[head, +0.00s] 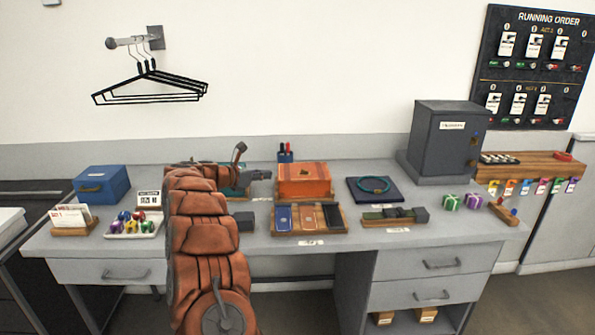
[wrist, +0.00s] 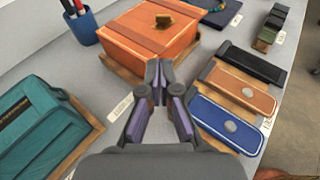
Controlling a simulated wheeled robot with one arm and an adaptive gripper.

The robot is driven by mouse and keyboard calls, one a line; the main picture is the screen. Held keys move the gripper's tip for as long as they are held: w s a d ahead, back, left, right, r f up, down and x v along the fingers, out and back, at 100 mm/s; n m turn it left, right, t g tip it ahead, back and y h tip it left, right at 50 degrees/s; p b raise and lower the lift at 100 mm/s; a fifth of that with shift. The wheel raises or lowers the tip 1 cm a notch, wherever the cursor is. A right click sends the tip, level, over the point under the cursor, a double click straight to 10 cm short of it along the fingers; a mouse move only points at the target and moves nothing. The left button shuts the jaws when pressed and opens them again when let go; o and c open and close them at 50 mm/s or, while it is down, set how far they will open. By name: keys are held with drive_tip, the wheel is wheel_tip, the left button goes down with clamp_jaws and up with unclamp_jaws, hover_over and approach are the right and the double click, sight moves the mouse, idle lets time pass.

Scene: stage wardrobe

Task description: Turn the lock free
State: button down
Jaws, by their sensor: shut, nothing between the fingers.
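An orange box (head: 303,183) sits on a wooden base at the middle of the desk. In the wrist view the orange box (wrist: 145,40) has a small brass piece (wrist: 163,20) on its lid, which looks like a turn lock. A dark grey cabinet (head: 440,140) stands at the back right, with small knobs on its right side; I cannot tell whether one is a lock. My gripper (head: 268,174) is just left of the orange box in the head view. In the wrist view my gripper (wrist: 159,75) is shut and empty, in front of the box's near side.
A teal box (wrist: 40,125) lies left of my gripper. A wooden tray (head: 333,232) with blue, orange and black cases is in front of the orange box. A pen cup (head: 285,156) stands behind. A navy mat (head: 360,198) with a ring is right of the box.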

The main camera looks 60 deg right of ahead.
drive_tip(key=p, duration=0.7)
approach(305, 171)
drive_tip(key=shift+m+g, duration=0.3)
drive_tip(key=x, duration=0.7)
drive_tip(key=shift+w+f, duration=0.2)
drive_tip(key=shift+w, duration=0.1)
drive_tip(key=shift+s+d+f+b, duration=0.1)
drive_tip(key=shift+b, duration=1.05)
drive_tip(key=shift+d+t+b, duration=0.1)
drive_tip(key=shift+t+b, duration=0.3)
drive_tip(key=shift+r+n+b, duration=0.2)
drive_tip(key=shift+n+b, duration=0.15)
drive_tip(key=shift+n, duration=0.05)
